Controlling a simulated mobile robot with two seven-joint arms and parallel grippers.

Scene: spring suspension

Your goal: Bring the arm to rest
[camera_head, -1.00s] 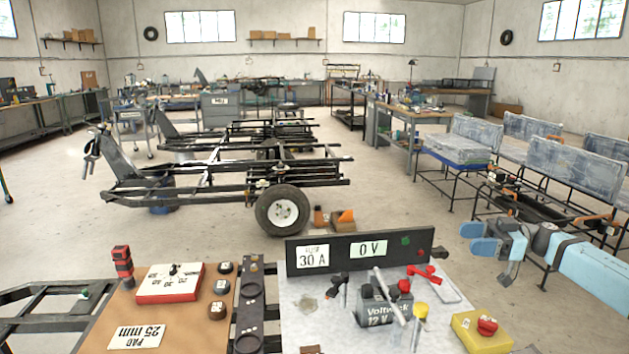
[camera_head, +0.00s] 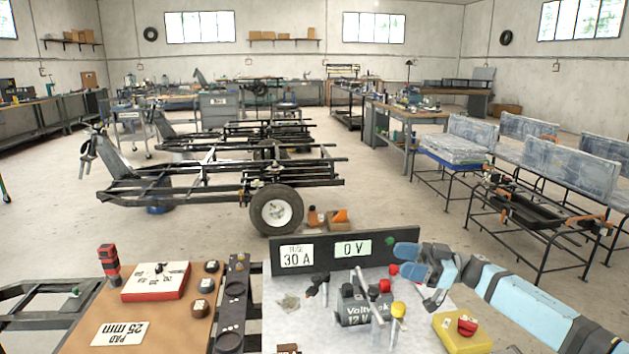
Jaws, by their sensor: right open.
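My right arm (camera_head: 520,294) comes in from the right, pale blue with dark joints. Its right gripper (camera_head: 409,261) is open, with light-blue fingers pointing left beside the right end of the black display board (camera_head: 345,263). It appears in front of the board's edge and above the light panel (camera_head: 290,330). I see nothing held between the fingers, though the gap is small in view. My left gripper is not in view.
Close below the gripper stand the grey 12 V battery (camera_head: 354,312), a yellow-capped post (camera_head: 398,310) and a yellow box with a red button (camera_head: 460,335). A brown board (camera_head: 75,340) with a red-and-white box (camera_head: 157,284) lies left. Behind are a wheeled chassis (camera_head: 277,209) and open floor.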

